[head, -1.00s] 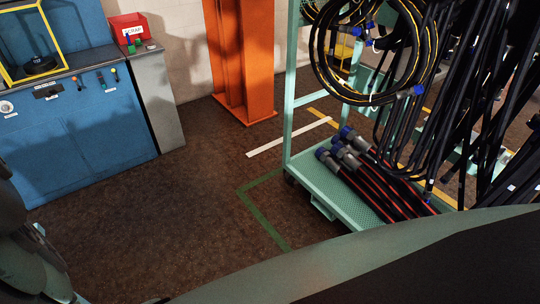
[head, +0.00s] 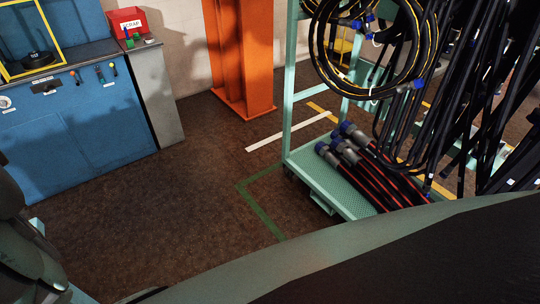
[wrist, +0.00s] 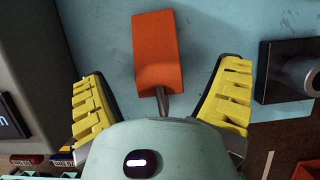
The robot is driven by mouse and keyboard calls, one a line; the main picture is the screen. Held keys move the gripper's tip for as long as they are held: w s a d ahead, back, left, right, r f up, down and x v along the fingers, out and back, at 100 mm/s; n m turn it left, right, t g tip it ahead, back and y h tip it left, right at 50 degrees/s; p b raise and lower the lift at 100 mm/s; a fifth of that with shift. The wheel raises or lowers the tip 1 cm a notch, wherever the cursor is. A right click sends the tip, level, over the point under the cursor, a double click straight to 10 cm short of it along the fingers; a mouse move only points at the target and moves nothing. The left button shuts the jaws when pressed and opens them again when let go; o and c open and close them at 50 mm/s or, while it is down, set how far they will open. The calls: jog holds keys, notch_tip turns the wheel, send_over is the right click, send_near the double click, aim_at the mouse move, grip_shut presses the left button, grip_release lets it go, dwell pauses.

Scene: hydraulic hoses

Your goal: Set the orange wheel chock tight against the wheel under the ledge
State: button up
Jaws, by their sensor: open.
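I cannot make out the chock or my gripper in the head view.
The cart holds thick hoses (head: 372,175) with blue-capped ends, and black hoses hang above. An orange column (head: 240,60) and blue cabinet (head: 75,125) stand behind open brown floor (head: 165,215). In the wrist view, a dark bracket with a cylinder (wrist: 292,72) is right of the chock.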

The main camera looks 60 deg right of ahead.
jog(key=shift+p+x, duration=0.65)
jog(key=shift+x, duration=0.65)
jog(key=shift+s+x, duration=0.25)
jog(key=shift+x, duration=0.9)
jog(key=shift+c, duration=0.2)
jog(key=c, duration=1.3)
jog(key=shift+r, duration=0.15)
